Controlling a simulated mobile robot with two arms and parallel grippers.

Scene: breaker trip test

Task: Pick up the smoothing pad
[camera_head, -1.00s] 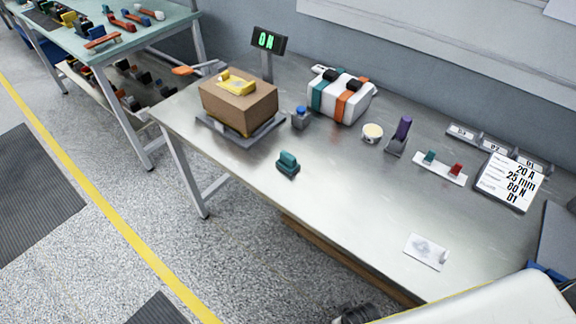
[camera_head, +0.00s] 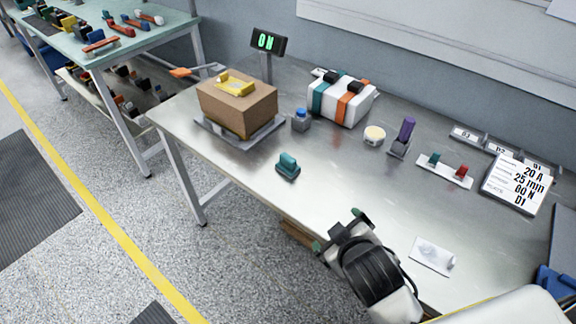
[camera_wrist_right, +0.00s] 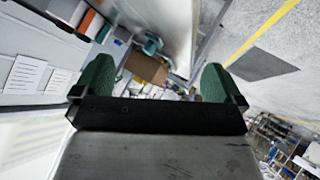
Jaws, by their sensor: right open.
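The smoothing pad, which I take to be the small teal block with a raised grip (camera_head: 288,165), sits upright on the steel bench near its front edge. A teal shape between the fingers in the right wrist view (camera_wrist_right: 152,45) looks like the same block. My right gripper (camera_head: 339,231) is open and empty. It is at the bench's front edge, to the right of the pad and nearer to me, apart from it. Its green-tipped fingers are spread in the right wrist view (camera_wrist_right: 155,80). My left gripper is in neither view.
Behind the pad, a cardboard box (camera_head: 238,108) with a yellow item on top stands on a grey scale. A blue-capped bottle (camera_head: 301,120), white case (camera_head: 335,104), round tub (camera_head: 374,136) and purple-handled stamp (camera_head: 403,138) stand further back. A white card (camera_head: 432,256) lies right of my gripper.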

